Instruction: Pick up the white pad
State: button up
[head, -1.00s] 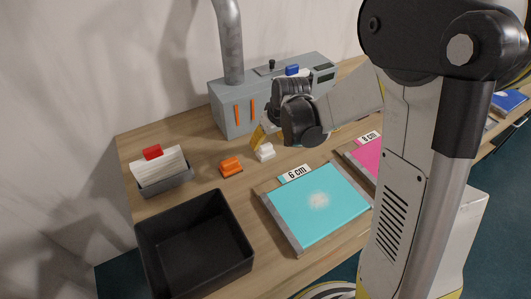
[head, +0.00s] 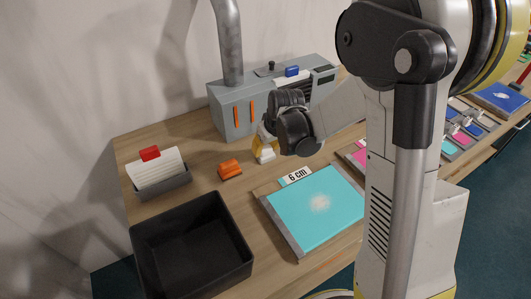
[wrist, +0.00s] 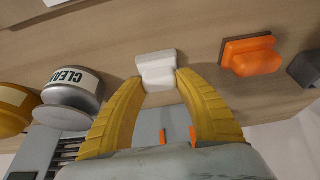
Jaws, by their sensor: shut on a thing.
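The white pad (head: 265,157), a small block with a raised grip, is on the wooden table beside the orange pad in the head view. It also shows at the top middle of the wrist view (wrist: 157,66). My gripper (head: 265,146) is over it, with its yellow fingertips (wrist: 162,85) on either side of the pad's grip and closed on it. The pad looks upright and at table level; I cannot tell whether it is clear of the surface. The fingers hide part of it.
An orange pad (head: 230,169) sits just left. A black bin (head: 192,244), a card holder (head: 164,183) and a turquoise "6 cm" board (head: 315,209) are nearby. The grey machine (head: 232,111) stands behind. A "CLEAR" labelled object (wrist: 73,91) is close to the fingers.

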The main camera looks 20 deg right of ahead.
aim_at(268, 148)
jog(key=shift+r+p, duration=0.3)
jog(key=shift+r, duration=0.15)
jog(key=r, duration=0.1)
jog(key=r+p, duration=0.2)
jog(key=r, duration=0.1)
jog(key=shift+s+d, duration=0.2)
jog(key=shift+d, duration=0.15)
jog(key=s+d+r+p, duration=0.3)
jog(key=s+d+r, duration=0.2)
jog(key=d, duration=0.4)
jog(key=shift+s+d+r, duration=0.15)
jog(key=shift+s+r, duration=0.15)
jog(key=shift+r, duration=0.2)
